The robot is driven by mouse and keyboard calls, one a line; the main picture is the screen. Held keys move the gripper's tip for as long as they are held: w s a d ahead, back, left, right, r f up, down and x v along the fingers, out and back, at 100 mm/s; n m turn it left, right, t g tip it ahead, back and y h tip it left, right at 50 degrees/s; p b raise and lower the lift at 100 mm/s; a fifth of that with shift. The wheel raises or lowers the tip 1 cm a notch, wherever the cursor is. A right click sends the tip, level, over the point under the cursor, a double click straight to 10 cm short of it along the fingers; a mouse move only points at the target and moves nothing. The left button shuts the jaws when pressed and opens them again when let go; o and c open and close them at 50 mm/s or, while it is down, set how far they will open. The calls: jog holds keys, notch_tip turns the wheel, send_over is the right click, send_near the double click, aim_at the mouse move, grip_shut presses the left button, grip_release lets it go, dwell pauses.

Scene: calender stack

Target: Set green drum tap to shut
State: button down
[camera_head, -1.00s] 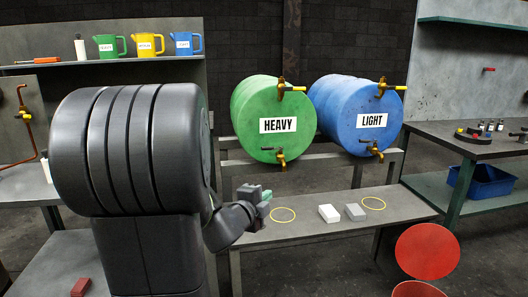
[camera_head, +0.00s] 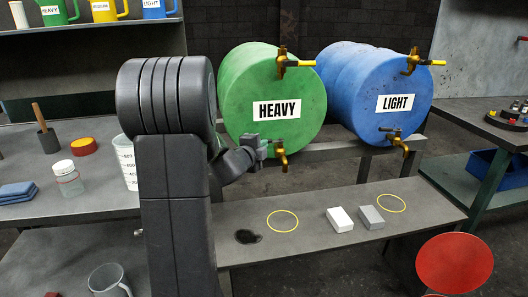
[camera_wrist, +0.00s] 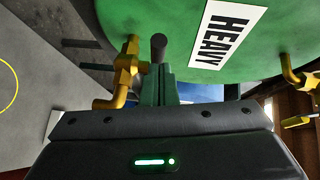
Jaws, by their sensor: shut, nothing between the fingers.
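The green drum (camera_head: 245,80), labelled HEAVY, lies on its side on a rack. Its lower brass tap (camera_head: 281,155) has a dark lever pointing sideways to the left. Its upper brass tap (camera_head: 283,63) has a yellow-ended lever pointing right. My gripper (camera_head: 262,147) is just left of the lower tap, at about lever height. In the wrist view the shut green fingers (camera_wrist: 159,84) stand beside the brass lower tap (camera_wrist: 127,72), with the dark lever end (camera_wrist: 158,46) just beyond their tips. I cannot tell whether they touch it. Nothing is held.
The blue drum (camera_head: 370,85), labelled LIGHT, lies to the right with similar taps. The bench (camera_head: 310,240) below carries a white block (camera_head: 340,219), a grey block (camera_head: 370,217), yellow rings and a dark patch (camera_head: 247,237). A red disc (camera_head: 455,263) stands at front right.

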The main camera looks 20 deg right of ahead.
jog(key=shift+w, duration=0.2)
jog(key=shift+w+a+r, duration=0.15)
jog(key=shift+w, duration=0.7)
jog(key=shift+s, duration=0.1)
